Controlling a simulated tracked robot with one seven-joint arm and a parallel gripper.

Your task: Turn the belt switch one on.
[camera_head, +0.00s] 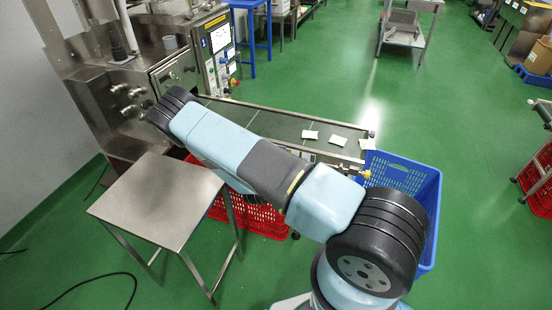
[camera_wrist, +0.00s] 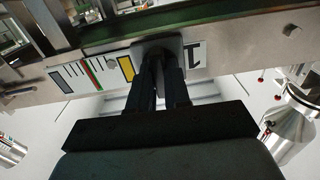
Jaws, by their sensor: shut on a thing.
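In the wrist view, the belt switch (camera_wrist: 172,46) is a grey knob on the metal side rail of the conveyor. My gripper (camera_wrist: 162,66) reaches up to it with its two dark fingers close together, shut on the knob. The fingers hide much of the knob, so I cannot tell which way it is turned. Behind it is a white label plate (camera_wrist: 197,58) with a large black mark and coloured bars. In the head view, my arm hides the gripper and the switch; the conveyor belt (camera_head: 275,122) runs beyond the arm.
Teabag packets (camera_head: 338,140) lie near the belt's right end. A blue crate (camera_head: 428,185) stands at that end, and a red crate (camera_head: 262,216) stands below the belt. A steel table (camera_head: 155,195) is at the left.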

